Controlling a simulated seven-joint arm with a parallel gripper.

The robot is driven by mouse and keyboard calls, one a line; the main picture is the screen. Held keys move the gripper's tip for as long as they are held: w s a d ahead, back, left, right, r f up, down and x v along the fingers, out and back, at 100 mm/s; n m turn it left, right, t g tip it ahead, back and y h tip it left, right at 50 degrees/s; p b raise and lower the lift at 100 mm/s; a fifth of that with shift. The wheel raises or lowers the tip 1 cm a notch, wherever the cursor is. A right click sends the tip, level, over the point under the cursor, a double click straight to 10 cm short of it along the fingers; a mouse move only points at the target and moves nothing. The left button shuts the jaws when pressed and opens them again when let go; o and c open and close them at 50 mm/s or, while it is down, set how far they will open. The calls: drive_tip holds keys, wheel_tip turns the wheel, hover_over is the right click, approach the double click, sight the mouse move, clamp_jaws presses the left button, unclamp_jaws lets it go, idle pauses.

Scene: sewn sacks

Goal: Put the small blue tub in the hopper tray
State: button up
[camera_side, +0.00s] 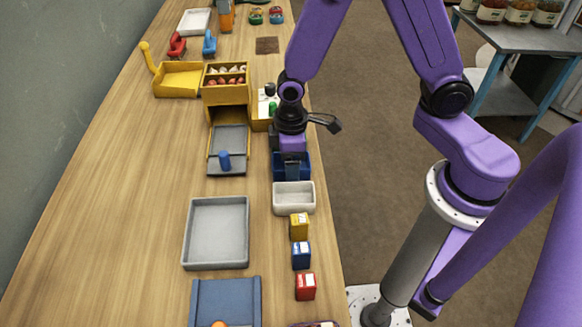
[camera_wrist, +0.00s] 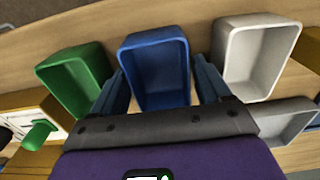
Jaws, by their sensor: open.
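The small blue tub (camera_wrist: 155,70) is an open-topped, empty-looking tub, centred in the wrist view. In the side view the blue tub (camera_side: 303,168) is partly hidden behind my gripper (camera_side: 291,172). My gripper (camera_wrist: 161,68) is open, one finger showing on either side of the blue tub; I cannot tell whether either touches it. A yellow and wooden hopper (camera_side: 226,97) stands up and left in the side view. A grey tray (camera_side: 230,140) lies below its opening, probably the hopper tray, with a blue cylinder (camera_side: 224,160) at its near end.
A green tub (camera_wrist: 78,78) and a white tub (camera_wrist: 252,55) flank the blue tub closely. Yellow (camera_side: 299,225), blue (camera_side: 301,254) and red (camera_side: 305,286) boxes line the table's right side. A large grey tray (camera_side: 188,234) lies nearer the camera. The left table is clear.

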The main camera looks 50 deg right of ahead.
drive_tip(key=c, duration=0.8)
drive_tip(key=shift+r, duration=0.2)
drive_tip(key=shift+r, duration=0.55)
drive_tip(key=s+d+r, duration=0.2)
drive_tip(key=s+r, duration=0.3)
drive_tip(key=s, duration=0.1)
drive_tip(key=s+d+r, duration=0.2)
drive_tip(key=s+r, duration=0.4)
drive_tip(key=s, duration=0.1)
drive_tip(key=shift+d+r, duration=0.25)
drive_tip(key=shift+d, duration=0.1)
